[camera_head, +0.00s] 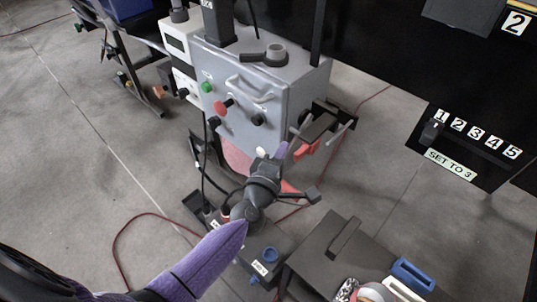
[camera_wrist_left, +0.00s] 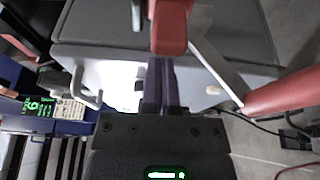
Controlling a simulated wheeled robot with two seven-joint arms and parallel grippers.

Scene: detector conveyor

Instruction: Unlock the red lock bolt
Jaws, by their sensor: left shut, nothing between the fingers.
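My left gripper (camera_head: 272,158) is in front of the lower right part of the grey control box (camera_head: 232,95). Its purple fingers are pressed together and empty. In the left wrist view, the shut fingers (camera_wrist_left: 166,85) point at a red block-shaped part (camera_wrist_left: 170,28), which overlaps the fingertips; I cannot tell whether they touch. A red handle (camera_wrist_left: 288,92) on a grey bar lies to the right there. In the head view a red part (camera_head: 306,148) shows just right of the gripper. I cannot tell which red part is the lock bolt. My right gripper is out of view.
The box front carries a green button (camera_head: 208,87), a red knob (camera_head: 222,107) and a grey handle (camera_head: 250,88). A black panel labelled "SET TO 3" (camera_head: 451,164) stands at right. A dark table (camera_head: 325,250) is at lower right. A red cable (camera_head: 122,235) crosses the floor.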

